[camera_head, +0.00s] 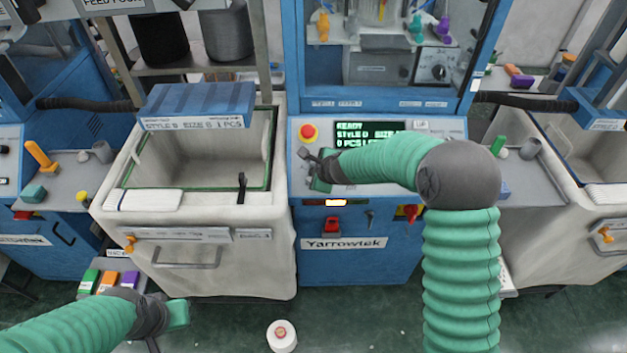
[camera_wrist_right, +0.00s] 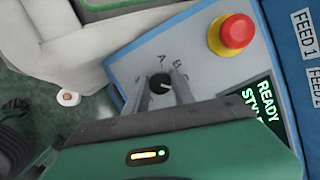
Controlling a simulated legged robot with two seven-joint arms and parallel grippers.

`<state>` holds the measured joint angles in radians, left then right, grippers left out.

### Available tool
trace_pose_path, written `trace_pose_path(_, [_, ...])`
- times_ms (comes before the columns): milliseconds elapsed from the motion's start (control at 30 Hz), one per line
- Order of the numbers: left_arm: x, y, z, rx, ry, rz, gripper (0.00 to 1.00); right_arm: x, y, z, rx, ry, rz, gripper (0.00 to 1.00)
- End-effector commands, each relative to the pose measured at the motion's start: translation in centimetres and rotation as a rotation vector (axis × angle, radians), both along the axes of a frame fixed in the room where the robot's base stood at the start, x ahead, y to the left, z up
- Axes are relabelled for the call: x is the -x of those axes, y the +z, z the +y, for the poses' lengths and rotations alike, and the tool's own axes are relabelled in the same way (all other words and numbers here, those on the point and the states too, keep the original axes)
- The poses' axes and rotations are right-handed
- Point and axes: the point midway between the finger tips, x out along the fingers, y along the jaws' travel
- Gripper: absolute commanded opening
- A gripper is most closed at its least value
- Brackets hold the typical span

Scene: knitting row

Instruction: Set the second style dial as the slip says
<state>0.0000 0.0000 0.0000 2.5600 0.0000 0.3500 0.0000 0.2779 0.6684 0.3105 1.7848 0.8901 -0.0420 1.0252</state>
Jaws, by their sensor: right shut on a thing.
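My right gripper (camera_head: 316,158) is at the left end of the blue machine's sloped control panel (camera_head: 455,128). In the right wrist view, its two fingers (camera_wrist_right: 160,92) are shut on a small black dial (camera_wrist_right: 159,82). The letters A and B show beside the dial; other marks are hidden, and I cannot tell its exact setting. A slip (camera_head: 192,123) on the left bin carries a style, a size and "1 PCS"; its style letter is too small to be sure of. The screen (camera_head: 352,128) reads READY with a style line. My left gripper (camera_head: 170,322) hangs low at the left, its fingers unclear.
A red stop button (camera_head: 308,132) is close to my right gripper; it also shows in the right wrist view (camera_wrist_right: 235,33). A red switch (camera_head: 332,225) is below the panel. A white cone (camera_head: 282,336) stands on the floor. Colored boxes (camera_head: 108,281) are near my left gripper.

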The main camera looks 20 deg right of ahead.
Motion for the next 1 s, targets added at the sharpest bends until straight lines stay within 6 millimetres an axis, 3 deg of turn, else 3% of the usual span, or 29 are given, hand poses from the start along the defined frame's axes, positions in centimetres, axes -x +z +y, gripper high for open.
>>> trace_pose_path(33, [0.0, -1.3, 0.0, 0.000, 0.000, 0.000, 0.00, 0.0, -0.6, -0.1, -0.022, -0.031, -0.010, 0.00])
trace_pose_path(100, [0.0, -2.1, 0.0, 0.000, 0.000, 0.000, 0.00, -0.1, -0.5, -0.1, -0.055, -0.075, -0.019, 0.00])
trace_pose_path(400, [0.0, -4.4, 0.0, 0.000, 0.000, 0.000, 0.00, 0.0, -0.2, -0.1, -0.160, -0.212, -0.048, 0.00])
trace_pose_path(1000, [0.0, -5.1, 0.0, 0.000, 0.000, 0.000, 0.00, 0.0, 0.0, 0.0, -0.206, -0.271, -0.058, 0.00])
